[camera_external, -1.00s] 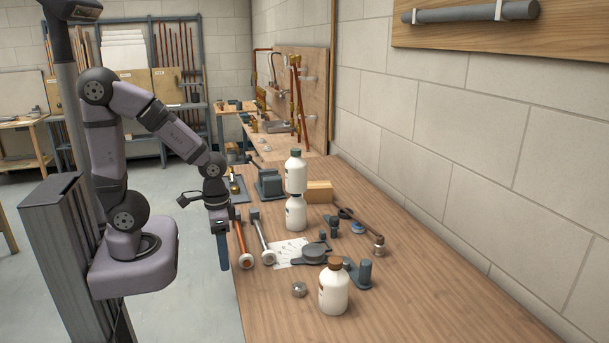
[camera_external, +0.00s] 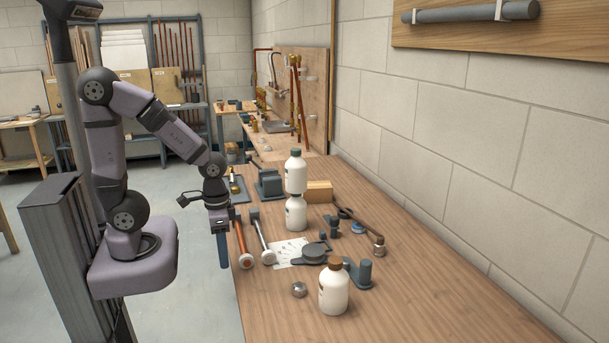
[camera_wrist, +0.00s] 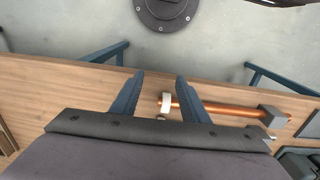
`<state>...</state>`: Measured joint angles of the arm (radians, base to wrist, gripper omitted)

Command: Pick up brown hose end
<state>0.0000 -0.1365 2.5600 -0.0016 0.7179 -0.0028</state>
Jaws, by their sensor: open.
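My gripper (camera_external: 223,252) points down at the bench's left edge, left of the hose. In the wrist view my gripper (camera_wrist: 160,76) is open, with nothing held between its fingers.
A silver hose (camera_external: 263,240) lies right of the brown one. White bottles (camera_external: 334,291) (camera_external: 296,213), a metal nut (camera_external: 299,289), dark fittings (camera_external: 314,254) and a paper sheet (camera_external: 289,250) stand or lie nearby. The bench's front is clear. A wall bounds the right.

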